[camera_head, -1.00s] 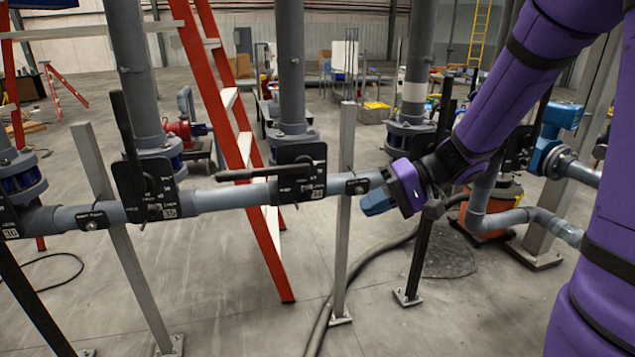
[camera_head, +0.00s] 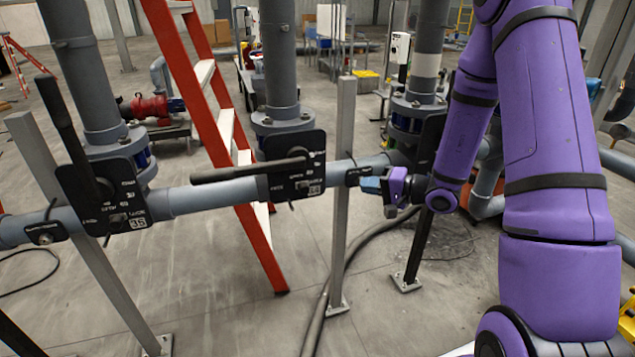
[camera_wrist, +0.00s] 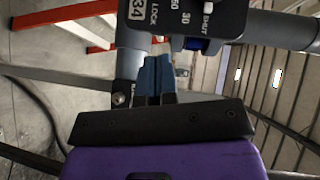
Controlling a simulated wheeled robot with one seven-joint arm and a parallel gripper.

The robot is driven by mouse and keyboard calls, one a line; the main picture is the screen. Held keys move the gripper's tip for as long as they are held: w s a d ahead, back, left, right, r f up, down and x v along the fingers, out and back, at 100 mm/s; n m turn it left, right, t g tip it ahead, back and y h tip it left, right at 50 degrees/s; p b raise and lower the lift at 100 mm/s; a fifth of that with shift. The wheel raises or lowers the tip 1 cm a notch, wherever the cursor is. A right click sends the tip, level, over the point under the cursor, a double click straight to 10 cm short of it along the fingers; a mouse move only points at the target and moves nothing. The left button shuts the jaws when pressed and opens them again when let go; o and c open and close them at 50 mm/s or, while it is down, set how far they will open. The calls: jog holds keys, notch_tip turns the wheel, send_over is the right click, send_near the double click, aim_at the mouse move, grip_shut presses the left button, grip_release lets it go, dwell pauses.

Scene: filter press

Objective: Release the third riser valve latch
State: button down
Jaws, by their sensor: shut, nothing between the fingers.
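The middle riser (camera_head: 278,60) carries a black valve plate (camera_head: 310,168) with a dark lever (camera_head: 225,174) lying nearly level to the left. In the wrist view this plate (camera_wrist: 185,15) reads 34, LOCK and SHUT and is cut off at the top. I cannot make out the latch clearly. My gripper (camera_head: 366,185) is right of the plate, by the pipe, its blue fingertips pointing left. In the wrist view the fingers (camera_wrist: 156,72) are together, empty, just below the plate's edge; they appear apart from it.
A left riser (camera_head: 80,60) has another black plate (camera_head: 125,205) with its lever tilted up. Grey posts (camera_head: 342,215) hold the horizontal pipe (camera_head: 215,195). An orange ladder (camera_head: 225,140) stands behind. The floor in front is open.

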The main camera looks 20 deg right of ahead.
dwell(0.3)
send_near(308, 184)
jog(key=w, duration=0.3)
jog(key=a, duration=0.3)
jog(key=shift+w+a+f, duration=0.15)
jog(key=shift+a+f, duration=0.2)
jog(key=shift+f, duration=0.05)
jog(key=shift+a+f, duration=0.15)
jog(key=shift+a, duration=0.3)
